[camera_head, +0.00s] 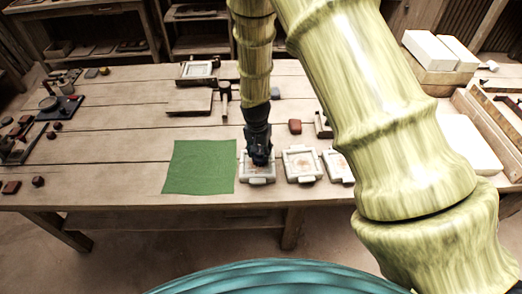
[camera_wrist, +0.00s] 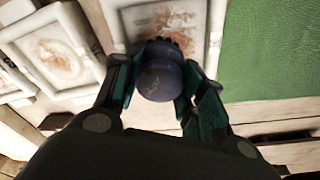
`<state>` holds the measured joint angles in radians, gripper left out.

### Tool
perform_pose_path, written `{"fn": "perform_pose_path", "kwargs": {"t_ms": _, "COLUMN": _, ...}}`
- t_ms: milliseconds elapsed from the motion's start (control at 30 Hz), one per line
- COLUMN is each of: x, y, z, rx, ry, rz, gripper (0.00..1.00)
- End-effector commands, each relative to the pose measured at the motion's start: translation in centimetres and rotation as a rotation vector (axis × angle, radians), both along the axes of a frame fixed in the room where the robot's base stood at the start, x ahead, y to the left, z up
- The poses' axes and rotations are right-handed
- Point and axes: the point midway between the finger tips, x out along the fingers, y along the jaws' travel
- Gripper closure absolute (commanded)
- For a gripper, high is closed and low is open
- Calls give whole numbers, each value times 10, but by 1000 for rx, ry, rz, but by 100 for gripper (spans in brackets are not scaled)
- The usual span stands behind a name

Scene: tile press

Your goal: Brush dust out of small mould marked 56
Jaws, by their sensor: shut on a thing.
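My gripper (camera_head: 258,158) is shut on a brush with a rounded dark purple handle (camera_wrist: 160,80); dark bristle ends show just beyond it in the wrist view. The brush is over a pale, square-framed mould (camera_head: 258,181), the leftmost of a row of three. This mould also shows in the wrist view (camera_wrist: 216,30), with reddish-brown dust on its floor. I cannot tell whether the bristles touch it. The middle mould (camera_head: 302,164) and the right mould (camera_head: 335,166), partly behind my arm, also hold reddish dust. No number is readable.
A green cloth (camera_head: 200,167) lies flat just left of the leftmost mould. Pale slabs (camera_head: 430,50) are stacked at right. Tools crowd the far left; bare planks lie between.

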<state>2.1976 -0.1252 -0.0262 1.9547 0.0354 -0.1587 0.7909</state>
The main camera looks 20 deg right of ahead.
Motion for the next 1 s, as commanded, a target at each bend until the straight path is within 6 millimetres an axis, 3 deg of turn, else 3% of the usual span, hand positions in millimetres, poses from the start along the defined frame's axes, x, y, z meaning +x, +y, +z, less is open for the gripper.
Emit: {"fn": "perform_pose_path", "kwargs": {"t_ms": 1000, "x": 2, "y": 27, "z": -1, "rx": 1, "ry": 3, "rz": 1, "gripper": 79}}
